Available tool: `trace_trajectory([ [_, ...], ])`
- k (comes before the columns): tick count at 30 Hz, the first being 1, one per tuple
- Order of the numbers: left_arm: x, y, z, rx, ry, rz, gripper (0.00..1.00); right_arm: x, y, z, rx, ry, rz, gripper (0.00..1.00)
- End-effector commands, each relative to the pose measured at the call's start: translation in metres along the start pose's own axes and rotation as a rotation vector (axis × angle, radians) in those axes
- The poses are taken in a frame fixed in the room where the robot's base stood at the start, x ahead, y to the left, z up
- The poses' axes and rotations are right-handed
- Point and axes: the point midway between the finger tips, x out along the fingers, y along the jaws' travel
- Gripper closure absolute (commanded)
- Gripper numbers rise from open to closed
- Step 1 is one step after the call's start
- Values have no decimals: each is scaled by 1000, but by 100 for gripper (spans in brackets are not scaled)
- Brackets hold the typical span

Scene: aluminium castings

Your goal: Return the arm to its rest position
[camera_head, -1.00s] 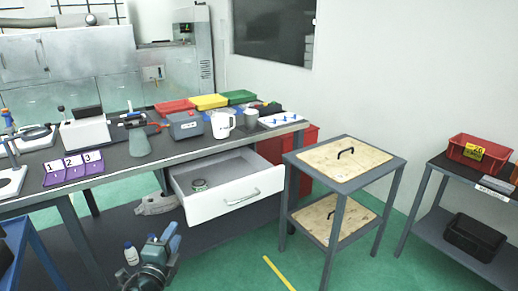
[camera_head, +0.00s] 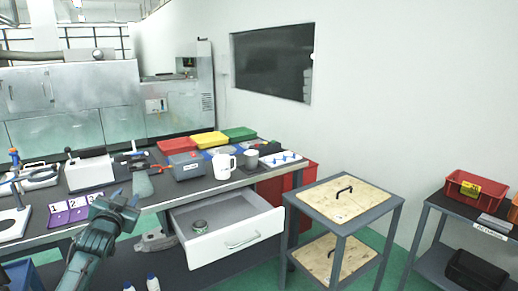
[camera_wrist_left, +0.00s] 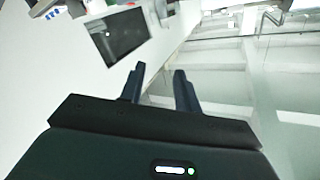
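That view looks tilted across the wall, the dark window and the ceiling. My right arm and gripper are not in view.
The workbench (camera_head: 150,205) carries red, yellow and green trays, a white jug (camera_head: 221,166) and a grey cup. Its drawer (camera_head: 230,240) is pulled out, with a small round item inside. A two-level cart (camera_head: 318,207) and a shelf with a red bin (camera_head: 474,187) stand to the right.

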Motion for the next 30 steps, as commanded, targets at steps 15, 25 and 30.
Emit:
trace_trajectory([
  [15, -146, 166, 127, -167, -196, 292, 68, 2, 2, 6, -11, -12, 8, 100],
  [25, -346, 259, 177, -296, -386, 495, 68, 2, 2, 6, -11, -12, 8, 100],
  [30, -402, 271, 177, -348, -446, 535, 68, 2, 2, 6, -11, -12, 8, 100],
])
